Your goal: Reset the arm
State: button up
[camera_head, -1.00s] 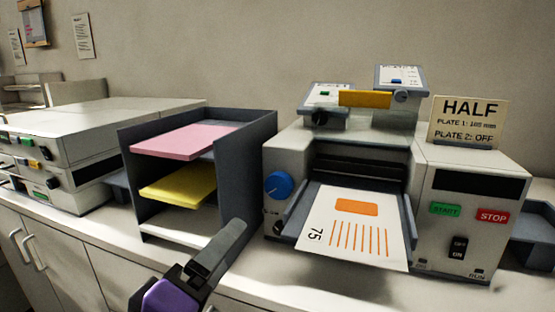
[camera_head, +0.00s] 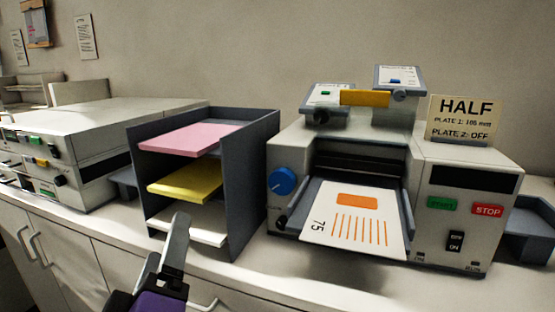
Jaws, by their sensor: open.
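My gripper (camera_head: 172,250) is at the lower left of the head view, in front of the paper shelf and low against the counter's front edge. Its purple body is cut off by the bottom edge of the picture. Its grey fingers point up and away from me. It is open, and I see nothing between the fingers. It appears apart from the shelf and the machine.
The grey shelf (camera_head: 258,160) holds pink, yellow and white stacks. A folding machine (camera_head: 440,190) with a printed sheet (camera_head: 355,222) on its tray stands at right, with a HALF sign (camera_head: 466,120) behind. Another machine (camera_head: 90,150) stands at left. Cabinet handles (camera_head: 35,250) line the front.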

jog(key=s+d+f+m+g+y, duration=0.1)
jog(key=s+d+f+y, duration=0.3)
jog(key=f, duration=0.4)
jog(key=s+d+f+m+g+y, duration=0.1)
jog(key=s+d+f+y, duration=0.1)
jog(key=s+d+f, duration=0.35)
jog(key=s+d+f+m+g+h, duration=0.1)
jog(key=s+d+f+m+h, duration=0.3)
jog(key=s+d, duration=0.7)
jog(key=s+d+f+m+g+h, duration=0.1)
jog(key=s+d+f+m+h, duration=0.3)
jog(key=s+d, duration=0.8)
jog(key=d+f+m, duration=0.2)
jog(key=d+f, duration=0.1)
jog(key=f, duration=0.1)
jog(key=shift+s+d+f+g+h, duration=0.15)
jog(key=shift+s+f+g+h, duration=0.1)
jog(key=shift+g+h, duration=0.15)
